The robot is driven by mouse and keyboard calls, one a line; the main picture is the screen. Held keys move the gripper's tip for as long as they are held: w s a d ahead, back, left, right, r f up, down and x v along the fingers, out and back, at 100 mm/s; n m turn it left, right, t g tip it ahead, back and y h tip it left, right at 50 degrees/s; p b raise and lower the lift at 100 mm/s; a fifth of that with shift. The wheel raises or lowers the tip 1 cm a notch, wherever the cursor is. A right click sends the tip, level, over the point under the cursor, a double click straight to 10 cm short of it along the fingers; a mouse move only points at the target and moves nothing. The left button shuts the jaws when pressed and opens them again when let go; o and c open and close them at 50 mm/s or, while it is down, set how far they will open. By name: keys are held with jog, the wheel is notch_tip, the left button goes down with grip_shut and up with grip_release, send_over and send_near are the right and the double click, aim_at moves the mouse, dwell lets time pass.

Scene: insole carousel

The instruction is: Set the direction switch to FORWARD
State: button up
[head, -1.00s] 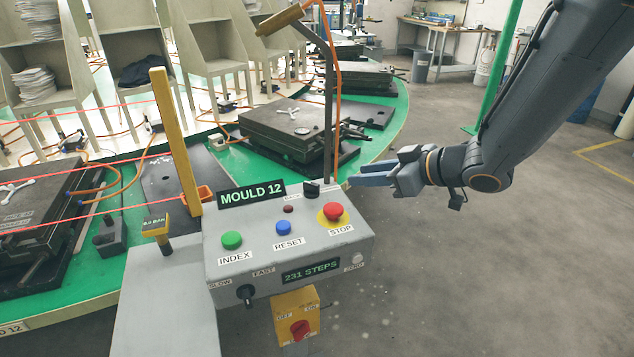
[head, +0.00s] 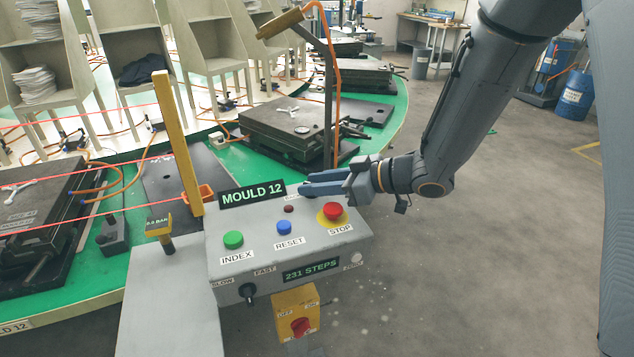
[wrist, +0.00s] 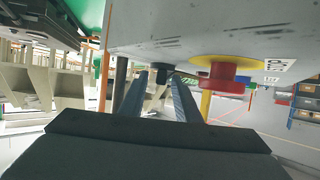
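The grey control box (head: 225,258) carries the direction switch, a small black knob at its back edge. In the head view my gripper (head: 304,185) covers most of that knob, and its setting cannot be read. In the wrist view the dark knob (wrist: 158,88) shows in the gap between the two fingers of my gripper (wrist: 158,78), which are apart. The fingers lie on either side of it; I cannot tell whether they touch it.
The red STOP button (head: 333,210) is close to the fingers, and shows in the wrist view (wrist: 222,78). Green INDEX (head: 233,239) and blue RESET (head: 283,227) buttons are nearer the front. A dark lamp post (head: 328,120) rises just behind. Floor to the right is clear.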

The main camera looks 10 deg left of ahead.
grip_shut()
